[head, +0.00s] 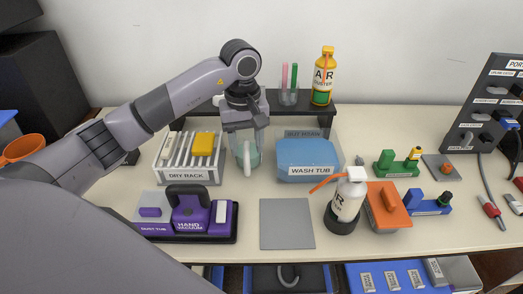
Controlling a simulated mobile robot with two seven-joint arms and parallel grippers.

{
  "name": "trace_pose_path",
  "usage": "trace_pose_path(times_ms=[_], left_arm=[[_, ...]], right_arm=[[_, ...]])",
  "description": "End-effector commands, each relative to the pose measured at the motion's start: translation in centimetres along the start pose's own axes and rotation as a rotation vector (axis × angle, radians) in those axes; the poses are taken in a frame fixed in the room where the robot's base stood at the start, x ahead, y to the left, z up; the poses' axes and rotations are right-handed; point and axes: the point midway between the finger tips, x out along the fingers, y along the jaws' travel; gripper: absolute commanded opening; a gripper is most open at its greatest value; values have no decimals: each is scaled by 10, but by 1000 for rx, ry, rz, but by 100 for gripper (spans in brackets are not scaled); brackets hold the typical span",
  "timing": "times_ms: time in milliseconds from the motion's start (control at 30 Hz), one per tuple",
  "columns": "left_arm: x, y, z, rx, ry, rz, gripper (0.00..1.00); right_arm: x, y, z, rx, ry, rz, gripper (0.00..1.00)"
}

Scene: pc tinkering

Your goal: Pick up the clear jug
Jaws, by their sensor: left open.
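The clear jug (254,158) stands on the table between the dry rack and the wash tub. It looks see-through with a greenish tint and a pale upright handle facing me. My left gripper (246,132) points down from above, with its fingers spread at the jug's upper part. The gripper is open; I cannot tell whether the fingers touch the jug. The gripper hides the jug's top. My right gripper is not in view.
The dry rack (170,173) with a yellow sponge (203,143) is left, and the blue-filled wash tub (312,172) right. A dark shelf (265,109) stands behind. In front are a purple hand vacuum (190,213), a grey mat (286,224) and a white bottle (348,196).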

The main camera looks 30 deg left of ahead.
Motion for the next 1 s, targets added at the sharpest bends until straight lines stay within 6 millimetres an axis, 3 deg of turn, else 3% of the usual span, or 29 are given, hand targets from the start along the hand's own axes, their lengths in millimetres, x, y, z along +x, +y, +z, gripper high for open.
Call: trace_pose_path(times_ms=[367,700,967,1000], left_arm=[[25,-3,-4,4,14,-19,49],[67,-2,-3,4,14,-16,49],[69,-2,-4,4,16,-16,49],[69,-2,-3,4,16,-16,39]], right_arm=[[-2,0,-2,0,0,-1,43],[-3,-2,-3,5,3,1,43],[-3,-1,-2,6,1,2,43],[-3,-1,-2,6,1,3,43]])
